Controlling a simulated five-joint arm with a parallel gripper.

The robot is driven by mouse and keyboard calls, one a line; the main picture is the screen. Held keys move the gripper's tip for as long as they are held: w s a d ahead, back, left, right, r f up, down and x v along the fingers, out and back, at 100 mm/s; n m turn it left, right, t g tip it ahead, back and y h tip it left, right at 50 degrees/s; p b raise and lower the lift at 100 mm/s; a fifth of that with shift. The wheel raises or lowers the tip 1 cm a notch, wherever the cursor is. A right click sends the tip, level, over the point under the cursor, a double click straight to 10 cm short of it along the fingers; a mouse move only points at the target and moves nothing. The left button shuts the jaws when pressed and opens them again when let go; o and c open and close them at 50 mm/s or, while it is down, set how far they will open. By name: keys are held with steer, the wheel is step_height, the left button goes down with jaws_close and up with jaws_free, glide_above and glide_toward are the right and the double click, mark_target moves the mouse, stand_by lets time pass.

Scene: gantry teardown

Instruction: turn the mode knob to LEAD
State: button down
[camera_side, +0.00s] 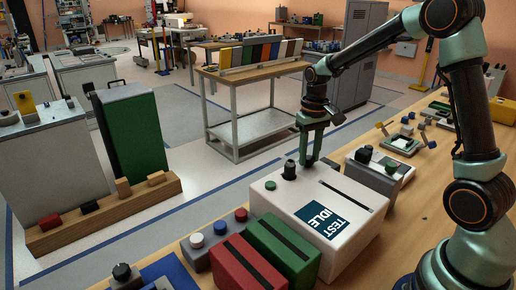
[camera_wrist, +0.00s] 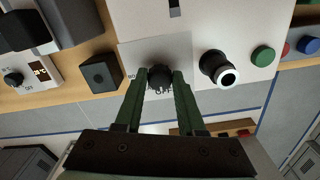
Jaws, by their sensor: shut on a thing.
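The white tester box (camera_side: 300,215) stands on the bench with a dark blue display (camera_side: 321,214) that reads TEST and IDLE. In the wrist view, a small dark knob (camera_wrist: 160,70) sits on a pale grey plate (camera_wrist: 182,50) of this box. My gripper (camera_wrist: 161,80) is shut on the knob, one green finger on each side. Letters like OFF show just below the knob, and part of another label shows left of it. No LEAD label is readable, and the knob's pointer cannot be made out. In the side view my gripper (camera_side: 310,158) reaches down at the box's back edge and hides the knob.
A black post (camera_side: 289,169) and a green button (camera_side: 270,185) stand left of my gripper on the box. A small grey box with a black knob (camera_side: 364,154) is close on the right. Red (camera_side: 246,266) and green (camera_side: 284,248) slotted blocks stand in front.

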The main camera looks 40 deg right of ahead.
mark_target(308, 158)
steer(key=shift+m, duration=0.3)
steer(key=m, duration=0.3)
steer(key=shift+m, duration=0.4)
steer(key=shift+r+m, duration=0.1)
steer(key=shift+m, duration=1.9)
steer(key=c, duration=0.5)
jaws_free()
step_height(308, 158, up, 12)
